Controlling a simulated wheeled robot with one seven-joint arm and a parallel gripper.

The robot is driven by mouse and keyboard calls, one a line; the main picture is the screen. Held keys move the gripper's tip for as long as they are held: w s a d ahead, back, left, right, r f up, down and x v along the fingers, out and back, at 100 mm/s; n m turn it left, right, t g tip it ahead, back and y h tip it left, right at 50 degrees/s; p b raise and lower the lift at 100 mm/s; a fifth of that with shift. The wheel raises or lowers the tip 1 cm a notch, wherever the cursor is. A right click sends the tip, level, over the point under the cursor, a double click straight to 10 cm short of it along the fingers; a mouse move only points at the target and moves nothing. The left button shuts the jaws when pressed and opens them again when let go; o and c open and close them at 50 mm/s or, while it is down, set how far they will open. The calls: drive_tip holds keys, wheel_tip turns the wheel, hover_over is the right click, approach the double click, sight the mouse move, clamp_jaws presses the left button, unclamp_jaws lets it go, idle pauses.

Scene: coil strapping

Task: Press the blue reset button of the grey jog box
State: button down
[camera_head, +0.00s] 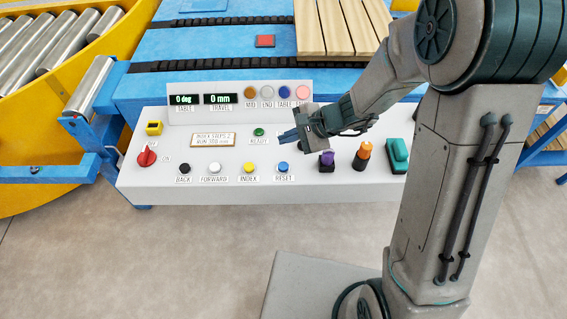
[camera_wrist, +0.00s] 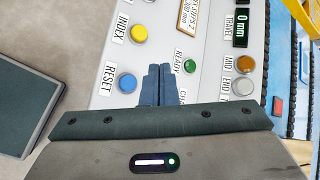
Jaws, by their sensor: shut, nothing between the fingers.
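The blue reset button (camera_head: 283,168) sits on the front row of the grey jog box (camera_head: 222,187), above its RESET label. It also shows in the wrist view (camera_wrist: 128,83), left of my gripper's fingers. My gripper (camera_head: 284,137) is shut and empty, with its blue fingers together. In the head view the fingertips are over the panel, above the reset button in the picture and just right of the green READY button. In the wrist view the fingertips (camera_wrist: 160,68) lie between the reset button and the READY button. They appear apart from the reset button, which is not covered.
A yellow INDEX button (camera_head: 249,168) is left of reset; white and black buttons are farther left. A purple-topped control (camera_head: 327,161), an orange-topped lever (camera_head: 362,156) and a teal switch (camera_head: 397,155) stand to the right. A raised display panel (camera_head: 238,100) is behind.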

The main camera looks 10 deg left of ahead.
drive_tip(key=shift+f, duration=0.15)
drive_tip(key=b, duration=0.6)
hover_over(287, 166)
wheel_tip(287, 166, down, 7)
drive_tip(key=shift+f+b, duration=0.65)
drive_tip(key=shift+f, duration=0.1)
drive_tip(key=shift+f, duration=0.15)
idle(1.4)
drive_tip(key=shift+f+b, duration=0.3)
drive_tip(key=shift+b, duration=0.4)
drive_tip(key=shift+d+f+b, duration=0.1)
drive_tip(key=shift+f+b, duration=0.35)
drive_tip(key=shift+b, duration=0.15)
idle(0.3)
drive_tip(key=shift+r, duration=0.15)
idle(0.3)
drive_tip(key=shift+r+p, duration=0.55)
drive_tip(key=shift+r, duration=0.25)
